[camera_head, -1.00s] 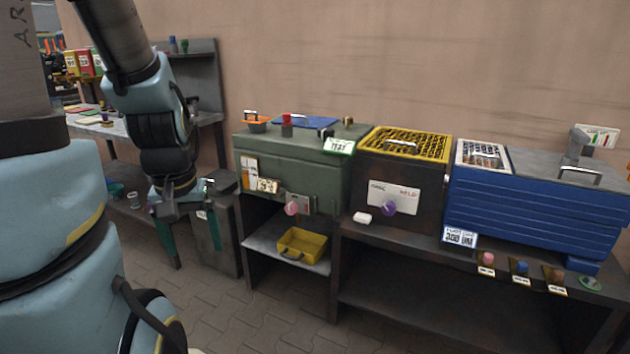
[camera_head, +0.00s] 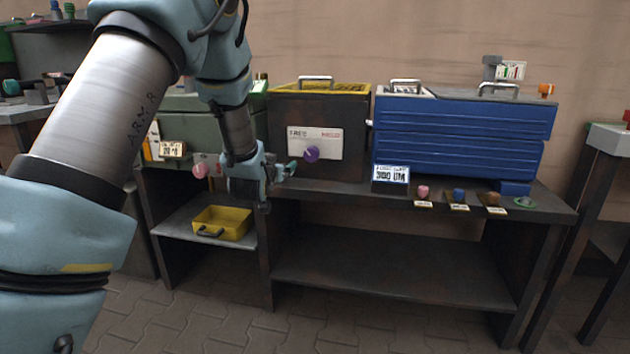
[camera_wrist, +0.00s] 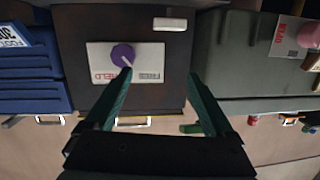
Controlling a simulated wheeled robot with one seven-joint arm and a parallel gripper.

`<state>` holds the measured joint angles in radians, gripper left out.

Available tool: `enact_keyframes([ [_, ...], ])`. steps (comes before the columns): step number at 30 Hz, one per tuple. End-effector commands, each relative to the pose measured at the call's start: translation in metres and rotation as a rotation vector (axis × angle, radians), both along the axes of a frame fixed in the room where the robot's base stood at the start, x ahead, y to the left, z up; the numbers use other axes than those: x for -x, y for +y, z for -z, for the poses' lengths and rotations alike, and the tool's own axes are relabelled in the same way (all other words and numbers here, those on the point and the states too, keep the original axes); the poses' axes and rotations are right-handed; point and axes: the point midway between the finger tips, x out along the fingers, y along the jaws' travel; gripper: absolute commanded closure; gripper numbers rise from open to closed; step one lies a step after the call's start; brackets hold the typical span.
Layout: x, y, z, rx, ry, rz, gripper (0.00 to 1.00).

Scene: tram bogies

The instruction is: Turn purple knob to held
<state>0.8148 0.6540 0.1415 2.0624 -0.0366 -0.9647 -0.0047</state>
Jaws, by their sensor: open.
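The purple knob (camera_head: 311,154) sits on a white plate (camera_head: 328,136) on the front of a dark box with a yellow-rimmed top (camera_head: 345,108). In the wrist view, which is upside down, the knob (camera_wrist: 122,55) has a pale pointer mark slanting toward the FREE side; HELD is printed on the plate's other side. My gripper (camera_head: 278,185) is open and empty, left of the knob and slightly lower in the head view. In the wrist view my gripper (camera_wrist: 161,73) has its left fingertip overlapping the plate just beside the knob; contact cannot be told.
A green box with a pink knob (camera_head: 200,170) stands left, partly behind my arm. A blue chest (camera_head: 460,130) stands right. Small pink, blue and brown knobs line the bench's front edge. A yellow tray (camera_head: 222,222) rests on the lower shelf.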

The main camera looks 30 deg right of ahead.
Motion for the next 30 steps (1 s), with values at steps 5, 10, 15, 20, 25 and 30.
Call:
enact_keyframes([
  [5, 0.018, -0.049, 0.022, 0.077, -0.119, 0.080, 0.12],
  [10, 0.019, -0.063, 0.020, 0.099, -0.149, 0.098, 0.12],
  [15, 0.001, -0.078, 0.019, 0.099, -0.149, 0.097, 0.12],
  [20, -0.022, -0.099, 0.020, 0.098, -0.148, 0.096, 0.12],
  [25, -0.042, -0.118, 0.020, 0.096, -0.147, 0.095, 0.12],
  [30, -0.054, -0.128, 0.020, 0.096, -0.146, 0.095, 0.12],
])
